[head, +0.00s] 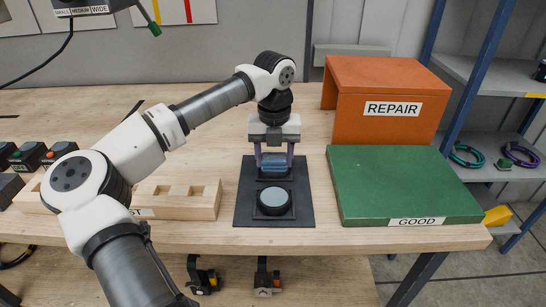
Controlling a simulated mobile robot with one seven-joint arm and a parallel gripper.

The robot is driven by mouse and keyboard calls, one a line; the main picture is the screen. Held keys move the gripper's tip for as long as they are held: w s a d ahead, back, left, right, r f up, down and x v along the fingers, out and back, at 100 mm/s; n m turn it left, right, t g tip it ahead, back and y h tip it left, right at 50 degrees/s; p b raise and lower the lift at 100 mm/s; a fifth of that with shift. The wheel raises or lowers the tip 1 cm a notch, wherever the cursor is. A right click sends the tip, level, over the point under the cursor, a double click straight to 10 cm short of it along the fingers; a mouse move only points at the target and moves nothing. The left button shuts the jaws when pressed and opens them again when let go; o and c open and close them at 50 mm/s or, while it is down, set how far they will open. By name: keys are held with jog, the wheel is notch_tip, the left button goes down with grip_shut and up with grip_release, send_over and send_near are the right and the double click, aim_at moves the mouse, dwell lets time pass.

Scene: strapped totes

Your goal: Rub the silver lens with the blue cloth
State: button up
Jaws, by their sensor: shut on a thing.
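My gripper (274,163) points straight down over the back half of a dark mat (245,205). Its two fingers are closed on the blue cloth (274,160), which looks like a small folded block. The cloth is low, at or just above a black square holder on the mat; I cannot tell whether it touches. A round lens (275,201) with a pale silver face and a black rim lies in a second black square seat at the front of the mat. The gripper and cloth are behind this lens, apart from it.
An orange REPAIR box (354,122) stands at the back right, with a green GOOD board (400,180) in front. A wooden rack (185,205) with slots lies left of the mat. Dark boxes (30,155) sit at the far left. Shelves (480,150) stand at right.

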jog(key=r, duration=0.1)
jog(key=r+p, duration=0.1)
jog(key=shift+s+r, duration=0.2)
jog(key=shift+r, duration=0.2)
jog(key=shift+w+r+p, duration=0.2)
jog(key=shift+r+p, duration=1.65)
jog(key=shift+r, duration=0.85)
jog(key=shift+d, duration=0.1)
